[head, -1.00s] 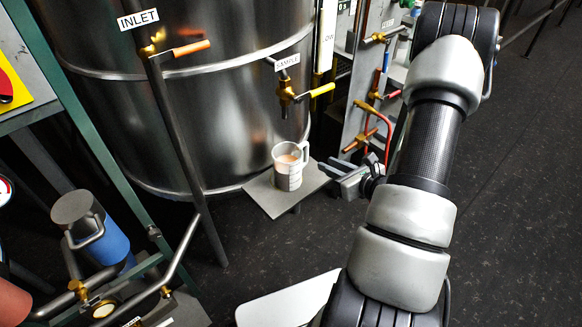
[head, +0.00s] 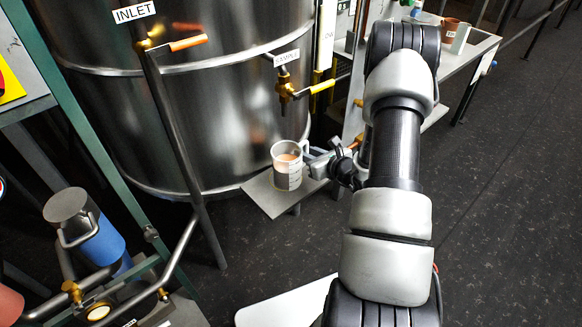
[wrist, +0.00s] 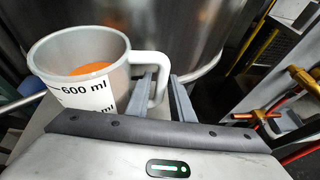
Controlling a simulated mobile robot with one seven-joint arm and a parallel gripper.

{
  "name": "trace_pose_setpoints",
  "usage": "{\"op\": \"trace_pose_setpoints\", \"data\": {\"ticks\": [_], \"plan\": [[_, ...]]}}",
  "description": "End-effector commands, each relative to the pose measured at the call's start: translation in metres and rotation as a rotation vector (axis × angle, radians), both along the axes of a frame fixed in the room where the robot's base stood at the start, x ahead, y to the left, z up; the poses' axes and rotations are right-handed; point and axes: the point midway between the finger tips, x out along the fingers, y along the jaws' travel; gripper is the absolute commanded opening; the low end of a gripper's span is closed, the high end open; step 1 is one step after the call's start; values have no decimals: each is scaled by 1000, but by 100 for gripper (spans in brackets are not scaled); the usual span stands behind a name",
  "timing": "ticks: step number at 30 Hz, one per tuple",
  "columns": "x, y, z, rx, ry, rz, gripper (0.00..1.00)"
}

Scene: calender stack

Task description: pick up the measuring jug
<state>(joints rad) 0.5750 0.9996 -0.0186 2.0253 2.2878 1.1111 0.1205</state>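The measuring jug (head: 286,170) is white and translucent with volume marks and orange liquid inside. It stands upright on a small grey shelf (head: 262,198) under the sample tap. In the wrist view the jug (wrist: 62,62) is at the left with its handle (wrist: 158,70) to the right. My gripper (head: 313,161) is at the handle side of the jug. In the wrist view my gripper (wrist: 160,96) is open, one finger in the gap between jug body and handle, the other just outside the handle. I see no clear grip on the handle.
The sample tap (head: 287,92) with its yellow lever hangs above the jug. A table (head: 470,52) with a brown cup is at the upper right. Dark floor is clear at right.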

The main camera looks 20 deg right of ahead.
Motion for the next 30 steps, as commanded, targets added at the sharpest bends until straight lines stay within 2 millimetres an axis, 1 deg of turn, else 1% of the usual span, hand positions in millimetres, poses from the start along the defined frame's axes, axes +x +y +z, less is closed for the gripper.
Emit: {"op": "trace_pose_setpoints", "data": {"ticks": [4, 5, 6, 8, 9, 30], "plan": [[0, 0, 0, 0, 0, 0, 21], [0, 0, 0, 0, 0, 0, 19], [0, 0, 0, 0, 0, 0, 12], [0, 0, 0, 0, 0, 0, 2], [0, 0, 0, 0, 0, 0, 0], [0, 0, 1, 0, 0, 0, 0]]}}
